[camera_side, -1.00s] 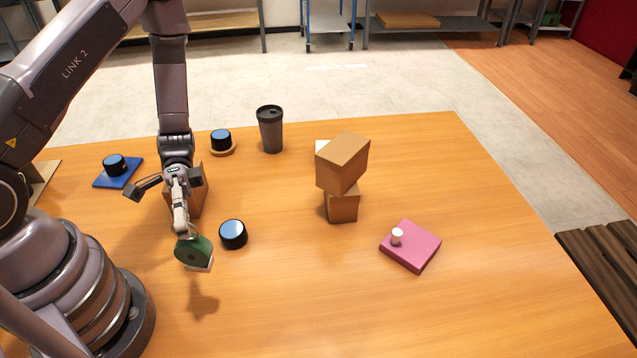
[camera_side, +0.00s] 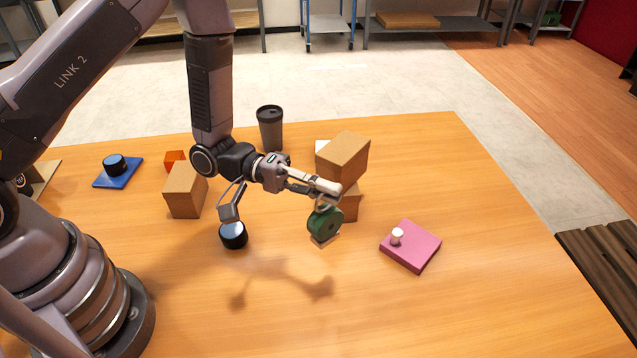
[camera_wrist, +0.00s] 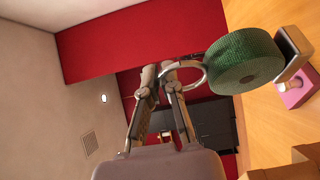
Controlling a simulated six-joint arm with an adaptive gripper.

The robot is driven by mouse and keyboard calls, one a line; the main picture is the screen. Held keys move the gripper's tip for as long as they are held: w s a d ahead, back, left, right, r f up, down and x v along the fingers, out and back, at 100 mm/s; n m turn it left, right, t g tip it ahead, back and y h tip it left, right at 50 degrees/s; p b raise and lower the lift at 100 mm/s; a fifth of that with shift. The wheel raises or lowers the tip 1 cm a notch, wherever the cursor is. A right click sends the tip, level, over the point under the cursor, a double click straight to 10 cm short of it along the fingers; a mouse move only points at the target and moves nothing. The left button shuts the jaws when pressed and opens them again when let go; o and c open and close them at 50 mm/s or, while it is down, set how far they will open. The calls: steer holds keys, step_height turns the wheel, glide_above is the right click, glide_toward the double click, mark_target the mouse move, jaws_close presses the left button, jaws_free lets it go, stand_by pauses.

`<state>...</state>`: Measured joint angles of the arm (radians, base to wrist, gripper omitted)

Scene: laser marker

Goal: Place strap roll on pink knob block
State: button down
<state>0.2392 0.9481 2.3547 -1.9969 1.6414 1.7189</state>
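The green strap roll (camera_side: 325,222) hangs in the air from a metal ring, left of the pink knob block. A pale end piece shows at its bottom. In the wrist view the strap roll (camera_wrist: 243,62) is to the right of my fingertips. My gripper (camera_side: 338,190) has its fingers close together at the ring, and it also shows in the wrist view (camera_wrist: 163,68). The pink knob block (camera_side: 416,250) lies flat on the table with a white knob (camera_side: 397,236) on top. The pink block (camera_wrist: 304,88) is partly hidden at the right edge of the wrist view.
Two stacked cardboard boxes (camera_side: 344,158) stand just behind the strap roll. A black round piece (camera_side: 234,236) lies below my wrist. Another box (camera_side: 184,192), a dark cup (camera_side: 270,130) and a blue block (camera_side: 118,174) are further back. The table (camera_side: 400,315) in front is clear.

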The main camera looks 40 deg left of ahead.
steer(key=w+d+f+n+t+y, duration=0.1)
steer(key=w+d+f+n+t, duration=0.2)
steer(key=w+d, duration=0.7)
steer(key=w+d+f+t, duration=0.1)
steer(key=w+f, duration=0.3)
steer(key=f, duration=0.4)
steer(key=shift+w+d, duration=0.4)
steer(key=shift+d, duration=0.05)
steer(key=shift+f, duration=0.1)
steer(key=c, duration=1.2)
jaws_free()
steer(key=shift+c, duration=0.2)
